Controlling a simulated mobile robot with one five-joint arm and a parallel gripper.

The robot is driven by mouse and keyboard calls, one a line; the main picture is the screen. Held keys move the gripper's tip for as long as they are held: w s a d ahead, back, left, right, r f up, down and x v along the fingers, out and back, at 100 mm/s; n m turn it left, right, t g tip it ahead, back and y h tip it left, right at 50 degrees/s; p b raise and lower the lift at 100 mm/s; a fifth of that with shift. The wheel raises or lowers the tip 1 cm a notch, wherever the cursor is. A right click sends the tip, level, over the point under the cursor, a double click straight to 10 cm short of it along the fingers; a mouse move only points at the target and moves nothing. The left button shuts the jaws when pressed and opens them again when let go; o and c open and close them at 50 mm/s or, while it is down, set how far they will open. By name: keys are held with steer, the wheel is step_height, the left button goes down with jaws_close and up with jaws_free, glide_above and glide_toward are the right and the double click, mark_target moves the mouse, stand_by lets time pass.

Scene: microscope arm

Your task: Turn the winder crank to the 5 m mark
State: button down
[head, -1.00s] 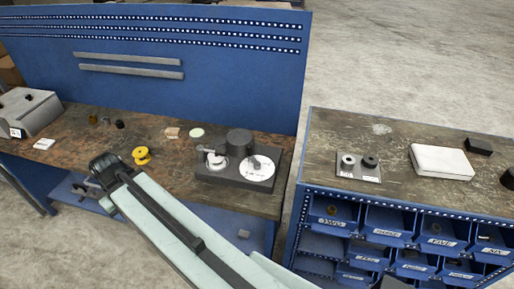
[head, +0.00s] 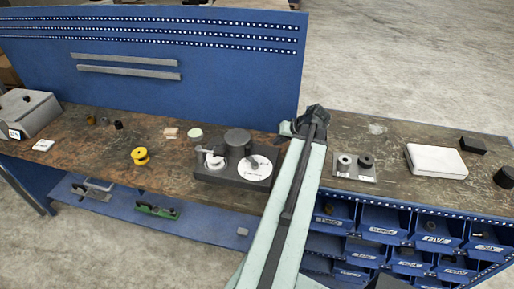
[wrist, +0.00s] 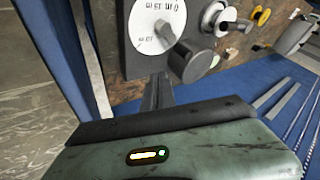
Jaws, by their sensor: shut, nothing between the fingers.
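The winder has a dark base (head: 232,183) on the wooden bench, with a black drum (head: 238,138) and a white marked dial (head: 256,170). The dial also shows in the wrist view (wrist: 146,28), with 0 m and 15 m marks readable. In the head view my gripper (head: 290,128) is right of the winder, over the gap between benches.
A yellow spool (head: 140,156) and small parts lie left of the winder. The blue back panel (head: 150,80) rises behind. The right bench holds a plate with two cylinders (head: 354,172), a white box (head: 436,161) and blue bins (head: 380,222) below.

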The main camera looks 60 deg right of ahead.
steer(key=b, duration=0.9)
glide_toward(251, 157)
steer(key=d+f, duration=0.4)
steer(key=shift+w+d+f, duration=0.15)
steer(key=shift+w+d, duration=0.15)
steer(key=shift+w, duration=0.1)
steer(key=shift+w+a+r+p, duration=0.3)
steer(key=shift+w+a, duration=0.1)
steer(key=shift+w, duration=0.15)
steer(key=shift+w+a+r+p, duration=0.25)
steer(key=shift+w+a, duration=0.15)
steer(key=shift+w, duration=0.2)
steer(key=shift+w+a, duration=0.25)
steer(key=shift+w, duration=0.3)
steer(key=shift+w+a, duration=0.3)
steer(key=shift+w, duration=0.2)
